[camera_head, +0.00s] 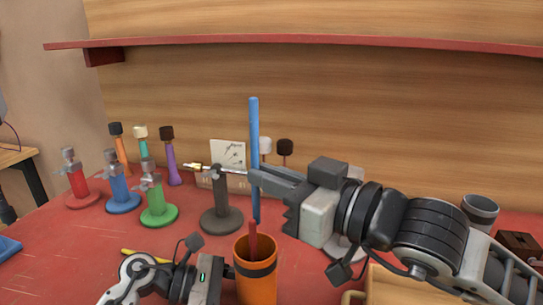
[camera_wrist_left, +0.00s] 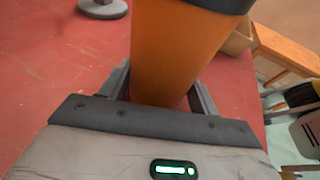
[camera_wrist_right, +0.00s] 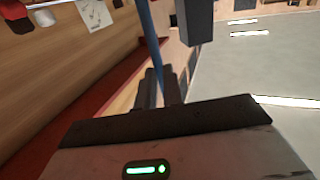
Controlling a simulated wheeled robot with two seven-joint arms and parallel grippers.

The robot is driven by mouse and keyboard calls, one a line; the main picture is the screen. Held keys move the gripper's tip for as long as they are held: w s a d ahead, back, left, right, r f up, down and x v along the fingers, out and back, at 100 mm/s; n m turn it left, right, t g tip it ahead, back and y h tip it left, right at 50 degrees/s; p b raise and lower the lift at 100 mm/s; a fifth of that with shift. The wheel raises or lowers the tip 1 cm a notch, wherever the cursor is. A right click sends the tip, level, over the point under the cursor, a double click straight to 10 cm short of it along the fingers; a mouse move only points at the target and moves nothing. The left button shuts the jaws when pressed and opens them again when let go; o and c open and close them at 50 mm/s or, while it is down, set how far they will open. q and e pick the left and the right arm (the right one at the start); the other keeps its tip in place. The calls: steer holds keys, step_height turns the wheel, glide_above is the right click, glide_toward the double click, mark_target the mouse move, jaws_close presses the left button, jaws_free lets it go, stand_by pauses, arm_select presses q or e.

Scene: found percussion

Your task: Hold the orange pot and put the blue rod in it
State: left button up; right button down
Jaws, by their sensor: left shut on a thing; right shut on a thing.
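The orange pot (camera_head: 256,277) has a dark band and stands at the front of the red table. A red stick (camera_head: 253,240) rises from it. My left gripper (camera_head: 228,280) is shut around the pot's side; the orange wall also fills the left wrist view (camera_wrist_left: 175,55) between the fingers. The blue rod (camera_head: 254,150) is upright, above and behind the pot. My right gripper (camera_head: 255,178) is shut on it around its middle. The rod also shows in the right wrist view (camera_wrist_right: 152,35). The rod's lower end shows just above the pot in the head view; its depth relative to the rim is unclear.
Red (camera_head: 77,180), blue (camera_head: 121,190) and green (camera_head: 156,200) stands are at the left. A dark stand (camera_head: 220,205) is close behind the pot. A wooden box (camera_head: 395,287) is at the right front, and a grey cup (camera_head: 480,212) is behind it. A red shelf (camera_head: 300,40) runs above.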

steer(key=shift+f, duration=2.55)
steer(key=c, duration=1.5)
jaws_free()
steer(key=shift+o, duration=0.2)
glide_toward(259, 205)
steer(key=shift+a, duration=0.15)
